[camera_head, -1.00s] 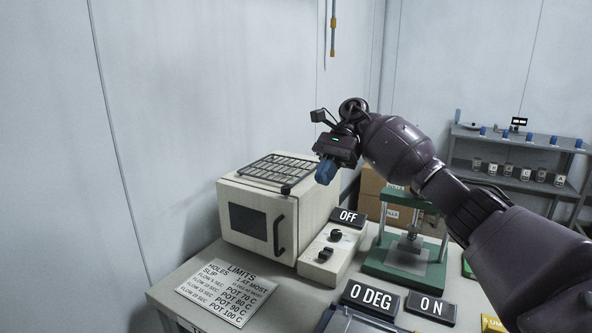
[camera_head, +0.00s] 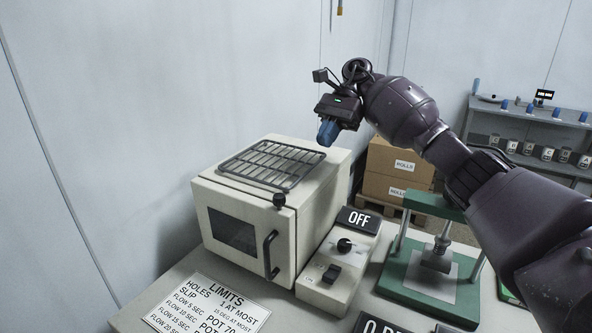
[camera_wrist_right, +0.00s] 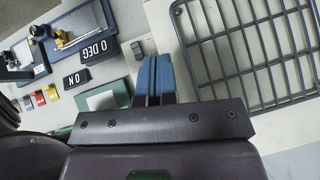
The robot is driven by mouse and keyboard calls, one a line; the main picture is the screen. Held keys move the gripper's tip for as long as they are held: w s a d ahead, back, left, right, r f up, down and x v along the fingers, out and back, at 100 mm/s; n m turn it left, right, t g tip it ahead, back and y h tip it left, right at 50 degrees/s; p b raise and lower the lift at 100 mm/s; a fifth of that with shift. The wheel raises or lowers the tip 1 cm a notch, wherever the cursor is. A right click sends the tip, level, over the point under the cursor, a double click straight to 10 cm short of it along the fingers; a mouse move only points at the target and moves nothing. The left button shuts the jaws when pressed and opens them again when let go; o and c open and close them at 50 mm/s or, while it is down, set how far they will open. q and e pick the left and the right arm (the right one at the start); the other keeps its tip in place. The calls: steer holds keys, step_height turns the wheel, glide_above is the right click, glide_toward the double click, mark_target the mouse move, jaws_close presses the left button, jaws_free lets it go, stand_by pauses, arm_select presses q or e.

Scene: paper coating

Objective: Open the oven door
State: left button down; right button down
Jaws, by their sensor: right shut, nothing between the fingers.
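The cream oven (camera_head: 310,215) stands on the bench in the head view. Its door (camera_head: 240,230) has a dark window and looks shut. A black vertical handle (camera_head: 270,255) is on the door's right side. My right gripper (camera_head: 327,134) is above the oven's back right part, well away from the handle, with blue fingers pointing down. In the right wrist view its blue fingers (camera_wrist_right: 154,75) are together with nothing between them. The oven top and its wire rack (camera_wrist_right: 255,45) show beside them. My left gripper is in neither view.
A control box (camera_head: 335,270) with a knob, a switch and an OFF sign (camera_head: 358,219) stands right of the oven. A green press (camera_head: 430,275) is further right. A LIMITS sheet (camera_head: 205,305) lies in front. Cardboard boxes (camera_head: 398,165) are behind.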

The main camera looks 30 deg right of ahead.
steer(key=p, duration=0.2)
glide_toward(292, 200)
steer(key=x, duration=0.3)
steer(key=shift+s+a+f, duration=0.1)
steer(key=shift+a+f, duration=0.1)
steer(key=shift+a, duration=0.1)
steer(key=a, duration=0.1)
steer(key=s+a+p, duration=0.1)
steer(key=a, duration=0.1)
steer(key=shift+f, duration=0.15)
steer(key=shift+s+a+f, duration=0.1)
steer(key=shift+s+a, duration=0.05)
steer(key=shift+a, duration=0.4)
